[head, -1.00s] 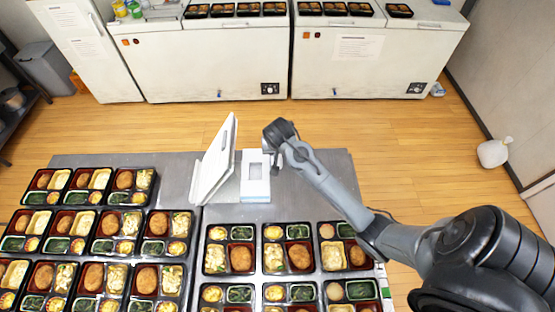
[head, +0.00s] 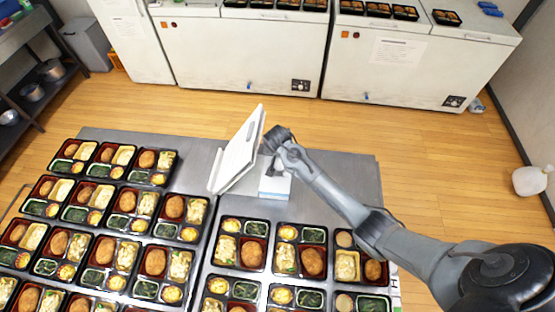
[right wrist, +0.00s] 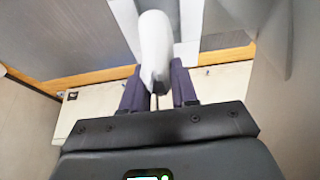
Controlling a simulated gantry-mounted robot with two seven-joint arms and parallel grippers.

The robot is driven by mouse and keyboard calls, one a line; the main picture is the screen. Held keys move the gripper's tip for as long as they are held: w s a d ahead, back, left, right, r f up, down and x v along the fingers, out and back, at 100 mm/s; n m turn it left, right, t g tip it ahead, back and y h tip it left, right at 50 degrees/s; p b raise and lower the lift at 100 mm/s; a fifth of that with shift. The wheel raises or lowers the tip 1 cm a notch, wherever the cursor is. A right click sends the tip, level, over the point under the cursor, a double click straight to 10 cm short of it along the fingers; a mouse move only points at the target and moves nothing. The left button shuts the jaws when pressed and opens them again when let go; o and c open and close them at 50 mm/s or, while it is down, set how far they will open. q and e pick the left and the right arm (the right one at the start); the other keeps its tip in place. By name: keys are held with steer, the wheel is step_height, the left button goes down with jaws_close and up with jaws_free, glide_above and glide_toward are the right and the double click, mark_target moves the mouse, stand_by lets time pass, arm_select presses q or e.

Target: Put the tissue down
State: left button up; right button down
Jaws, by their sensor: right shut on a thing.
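My right gripper (head: 271,165) is over the white tissue box (head: 274,189) on the grey metal table and hides part of it in the head view. In the right wrist view, its two dark fingers (right wrist: 158,90) are shut on a white, soft-looking tissue (right wrist: 154,45). The tissue hangs between the fingers and widens away from them. Pale edges behind it may belong to the box. I cannot tell whether the tissue touches the box. My left gripper is not in view.
Several filled bento trays (head: 240,253) cover the front and left of the table. Bare metal (head: 345,190) lies to the box's right. White chest freezers (head: 400,65) stand behind, across the wooden floor.

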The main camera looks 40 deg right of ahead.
mark_target(278, 160)
steer(key=shift+w+a+f, duration=0.25)
steer(key=shift+w+f, duration=0.05)
steer(key=shift+w, duration=0.1)
step_height(278, 160, down, 4)
steer(key=shift+r, duration=0.25)
steer(key=shift+f, duration=0.25)
steer(key=shift+f, duration=0.2)
steer(key=c, duration=0.9)
jaws_free()
steer(key=shift+o, duration=0.2)
steer(key=shift+r, duration=0.15)
